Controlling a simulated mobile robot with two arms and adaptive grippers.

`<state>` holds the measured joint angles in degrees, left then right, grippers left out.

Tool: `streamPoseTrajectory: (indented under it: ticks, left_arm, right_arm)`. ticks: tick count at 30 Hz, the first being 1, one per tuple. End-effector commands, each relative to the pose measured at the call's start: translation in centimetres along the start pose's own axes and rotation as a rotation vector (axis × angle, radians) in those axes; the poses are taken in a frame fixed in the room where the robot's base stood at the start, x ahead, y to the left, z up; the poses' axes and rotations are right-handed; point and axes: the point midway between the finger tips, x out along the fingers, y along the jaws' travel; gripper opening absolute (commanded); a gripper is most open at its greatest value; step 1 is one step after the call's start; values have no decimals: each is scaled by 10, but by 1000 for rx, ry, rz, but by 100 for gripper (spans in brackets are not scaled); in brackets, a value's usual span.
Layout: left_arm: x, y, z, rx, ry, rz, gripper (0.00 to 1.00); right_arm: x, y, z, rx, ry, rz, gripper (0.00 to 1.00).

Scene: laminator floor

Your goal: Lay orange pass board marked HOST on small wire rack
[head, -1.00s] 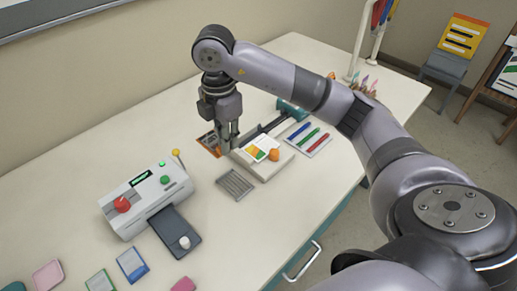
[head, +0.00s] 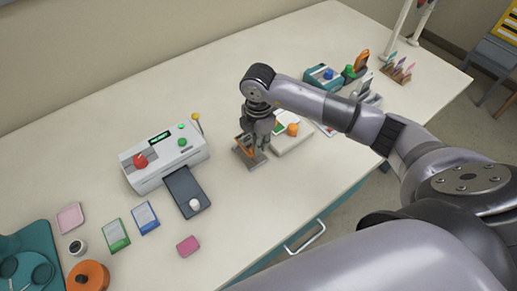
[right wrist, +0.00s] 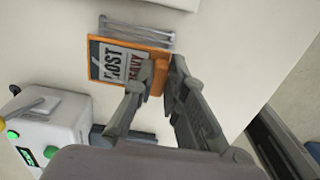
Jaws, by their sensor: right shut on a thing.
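The orange pass board (right wrist: 103,72) is in the right wrist view, with a pale panel bearing dark lettering that reads roughly "HOST", partly covered by a finger. My right gripper (right wrist: 155,80) is shut on one edge of it. In the head view the right gripper (head: 262,145) is at the small wire rack (head: 251,160), and a bit of orange shows beside the fingers. In the right wrist view the wire rack (right wrist: 135,30) shows past the board's edge, so the board overlaps it. I cannot tell whether they touch. My left gripper is not in view.
The laminator (head: 163,157) with its dark tray (head: 187,190) stands left of the rack. A pale block (head: 292,140) with an orange knob is close on the right. Free table lies in front of the rack. Green and blue cards (head: 116,235) lie at the lower left.

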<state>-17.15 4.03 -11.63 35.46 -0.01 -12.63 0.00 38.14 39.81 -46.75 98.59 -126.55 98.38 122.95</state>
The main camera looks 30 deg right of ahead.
Motion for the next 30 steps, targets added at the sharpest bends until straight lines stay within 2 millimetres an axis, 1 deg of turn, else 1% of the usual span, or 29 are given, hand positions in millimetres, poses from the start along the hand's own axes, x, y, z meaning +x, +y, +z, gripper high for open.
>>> streamPoseTrajectory:
  ticks: [3, 6, 10, 13, 19, 23, 24, 30]
  left_arm:
    - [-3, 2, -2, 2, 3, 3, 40]
    - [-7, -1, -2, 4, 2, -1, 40]
    - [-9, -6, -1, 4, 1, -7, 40]
    - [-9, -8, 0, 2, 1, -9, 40]
    - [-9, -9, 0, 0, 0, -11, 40]
    - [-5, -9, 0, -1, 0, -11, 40]
    - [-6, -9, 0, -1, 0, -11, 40]
    - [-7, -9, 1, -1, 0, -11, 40]
  right_arm:
    - [11, -1, 0, 1, 0, -3, 0]
    - [27, -1, -1, 0, 1, -5, 0]
    - [42, -1, 0, 0, 0, -3, 0]
    - [45, 0, 0, -1, 0, 0, 0]
    - [46, 0, 0, -1, 0, 0, 0]
    - [50, 0, 0, -1, 0, 0, 0]
    - [48, 0, 0, -1, 0, 0, 15]
    - [48, 0, 0, -1, 0, 0, 29]
